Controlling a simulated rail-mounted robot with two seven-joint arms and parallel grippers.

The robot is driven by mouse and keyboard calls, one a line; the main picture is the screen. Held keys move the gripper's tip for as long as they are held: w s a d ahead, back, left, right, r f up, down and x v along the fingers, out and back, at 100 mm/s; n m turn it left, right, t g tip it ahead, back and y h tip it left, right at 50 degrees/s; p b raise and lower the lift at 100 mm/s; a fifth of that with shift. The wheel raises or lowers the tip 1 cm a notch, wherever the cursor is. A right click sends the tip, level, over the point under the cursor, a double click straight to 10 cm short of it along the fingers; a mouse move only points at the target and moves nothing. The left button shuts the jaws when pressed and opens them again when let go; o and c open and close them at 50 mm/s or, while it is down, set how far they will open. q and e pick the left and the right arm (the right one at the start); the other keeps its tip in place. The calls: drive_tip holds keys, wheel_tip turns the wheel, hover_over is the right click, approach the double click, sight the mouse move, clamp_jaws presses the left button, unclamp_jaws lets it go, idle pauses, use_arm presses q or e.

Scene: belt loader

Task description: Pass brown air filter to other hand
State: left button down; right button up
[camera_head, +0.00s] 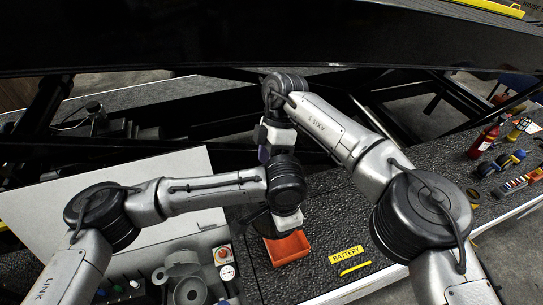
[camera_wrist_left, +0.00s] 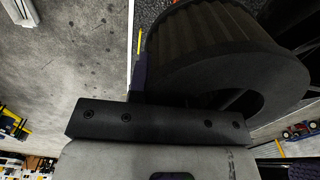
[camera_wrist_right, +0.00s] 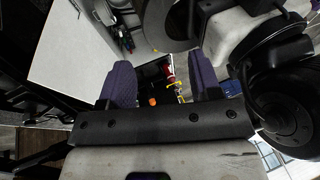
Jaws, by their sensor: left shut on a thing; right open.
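The brown air filter (camera_wrist_left: 215,40) is a thick pleated ring that fills the top of the left wrist view. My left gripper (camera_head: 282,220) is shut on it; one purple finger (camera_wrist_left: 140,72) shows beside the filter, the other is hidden. In the right wrist view the filter (camera_wrist_right: 153,25) shows as a dark ring at the top, beyond and between my right fingers. My right gripper (camera_wrist_right: 162,80) is open and empty, its purple fingers apart and not visibly touching the filter. In the head view the right gripper (camera_head: 264,150) is above and behind the left one; the filter is mostly hidden there.
An orange-red tray (camera_head: 290,250) lies on the dark bench below my left gripper, beside a yellow BATTERY label (camera_head: 346,254). Red bottles (camera_head: 482,142) and small parts stand at the right. A white panel (camera_head: 110,195) lies left. The black loader frame is behind.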

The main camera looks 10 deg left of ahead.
drive_tip(key=x, duration=0.6)
drive_tip(key=shift+s+f, duration=0.1)
use_arm(q)
drive_tip(key=shift+r, duration=0.15)
use_arm(e)
drive_tip(key=shift+f, duration=0.25)
use_arm(q)
drive_tip(key=shift+w, duration=0.1)
use_arm(e)
drive_tip(key=shift+s, duration=0.1)
drive_tip(key=shift+c, duration=1.4)
drive_tip(key=shift+a+r, duration=0.1)
drive_tip(key=shift+r, duration=0.05)
drive_tip(key=c, duration=0.6)
use_arm(q)
drive_tip(key=c, duration=1.2)
unclamp_jaws()
drive_tip(key=shift+d, duration=0.1)
drive_tip(key=shift+c, duration=0.2)
use_arm(e)
clamp_jaws()
use_arm(q)
drive_tip(key=shift+o, duration=1.3)
